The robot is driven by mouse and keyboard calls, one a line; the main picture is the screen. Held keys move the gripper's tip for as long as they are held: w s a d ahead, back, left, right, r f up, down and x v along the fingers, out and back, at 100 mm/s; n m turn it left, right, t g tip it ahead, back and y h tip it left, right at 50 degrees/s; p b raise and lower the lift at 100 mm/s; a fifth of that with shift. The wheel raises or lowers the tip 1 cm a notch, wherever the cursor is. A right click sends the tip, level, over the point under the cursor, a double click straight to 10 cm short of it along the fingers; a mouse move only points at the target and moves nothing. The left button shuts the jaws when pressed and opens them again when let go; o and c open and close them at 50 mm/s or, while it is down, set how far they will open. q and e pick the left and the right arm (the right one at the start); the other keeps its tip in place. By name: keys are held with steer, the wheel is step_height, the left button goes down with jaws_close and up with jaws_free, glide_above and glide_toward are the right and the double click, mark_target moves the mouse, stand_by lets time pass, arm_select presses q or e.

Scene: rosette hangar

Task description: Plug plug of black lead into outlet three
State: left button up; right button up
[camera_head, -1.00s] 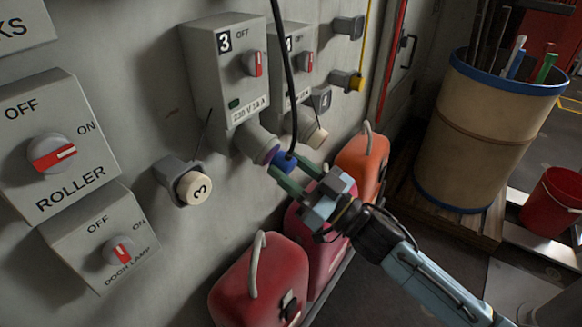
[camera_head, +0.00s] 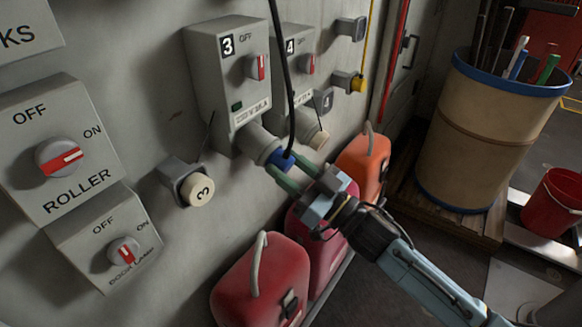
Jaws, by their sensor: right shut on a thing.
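Outlet three is the grey box (camera_head: 212,88) marked 3 on the wall, with a grey socket (camera_head: 256,142) angling down from its lower end. The plug (camera_head: 282,160) of the black lead is blue and sits at the socket's mouth, in line with it. Its depth in the socket is hard to tell. The black lead (camera_head: 284,70) rises from the plug across the box. My right gripper (camera_head: 292,176) is shut on the plug from below right, with a greenish finger on each side. My left gripper is not in view.
A box marked 4 (camera_head: 287,80) with a capped socket stands right beside outlet three. Red cans (camera_head: 262,280) and an orange can (camera_head: 365,160) stand below. A large bin (camera_head: 490,130) is at right.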

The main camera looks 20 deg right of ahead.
steer(key=o, duration=1.4)
steer(key=b+v, duration=0.2)
steer(key=v, duration=1.1)
steer(key=shift+s+d, duration=0.1)
steer(key=shift+s, duration=0.05)
